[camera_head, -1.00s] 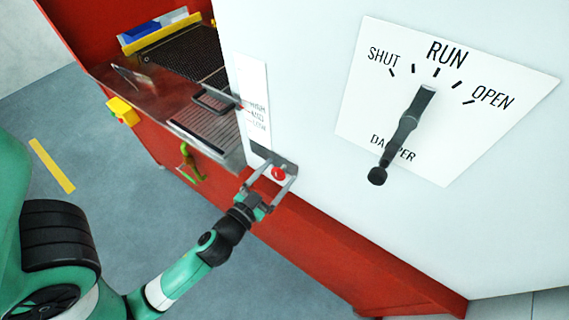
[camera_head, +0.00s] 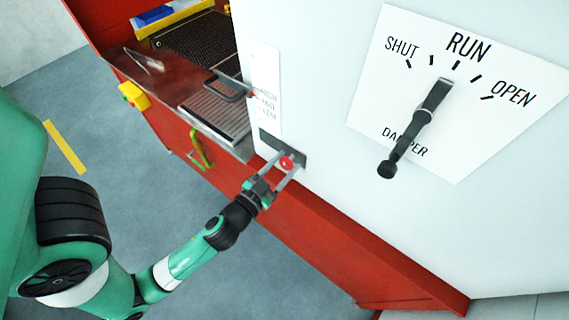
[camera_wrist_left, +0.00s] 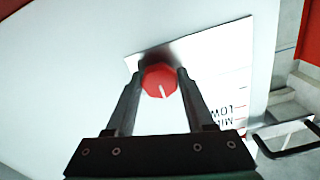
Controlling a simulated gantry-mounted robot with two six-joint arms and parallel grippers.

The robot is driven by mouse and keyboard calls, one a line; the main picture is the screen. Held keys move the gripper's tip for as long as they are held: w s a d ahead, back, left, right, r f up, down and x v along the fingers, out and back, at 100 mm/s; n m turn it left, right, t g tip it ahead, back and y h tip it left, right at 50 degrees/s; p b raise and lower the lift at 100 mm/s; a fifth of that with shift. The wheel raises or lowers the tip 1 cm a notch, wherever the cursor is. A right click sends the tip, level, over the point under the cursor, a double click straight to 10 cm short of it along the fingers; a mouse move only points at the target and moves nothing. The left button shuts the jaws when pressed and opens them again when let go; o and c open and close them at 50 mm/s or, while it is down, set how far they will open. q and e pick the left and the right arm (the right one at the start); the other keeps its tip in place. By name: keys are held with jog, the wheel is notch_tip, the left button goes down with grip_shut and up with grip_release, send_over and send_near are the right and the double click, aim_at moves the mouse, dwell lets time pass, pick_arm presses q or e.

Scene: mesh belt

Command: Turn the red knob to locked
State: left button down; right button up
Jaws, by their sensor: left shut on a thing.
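The red knob (camera_head: 286,163) sits on a small dark plate on the front of the white cabinet. In the left wrist view the knob (camera_wrist_left: 160,80) is round and red with a pale pointer line that runs to the lower right of its face. My left gripper (camera_head: 284,165) reaches up to the plate with its fingers on both sides of the knob; in the left wrist view its fingertips (camera_wrist_left: 161,76) are closed on it. I cannot read a locked mark; the plate around the knob is partly hidden. My right gripper is not in view.
A damper lever (camera_head: 417,125) on a white SHUT/RUN/OPEN plate stands out on the cabinet at the right. A red machine bed with a mesh belt (camera_head: 195,47) and a yellow box (camera_head: 134,95) lies to the left. A black handle (camera_wrist_left: 286,138) shows near the lower right.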

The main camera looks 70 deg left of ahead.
pick_arm(q)
jog(key=shift+m, duration=0.3)
jog(key=m, duration=0.3)
jog(key=shift+m, duration=0.3)
jog(key=m+p, duration=0.1)
jog(key=m, duration=0.3)
jog(key=shift+m, duration=0.3)
jog(key=m+p, duration=0.1)
jog(key=m, duration=0.3)
jog(key=shift+m, duration=0.3)
jog(key=shift+m+p, duration=0.4)
jog(key=shift+m, duration=1.8)
jog(key=shift+c, duration=1.3)
grip_release()
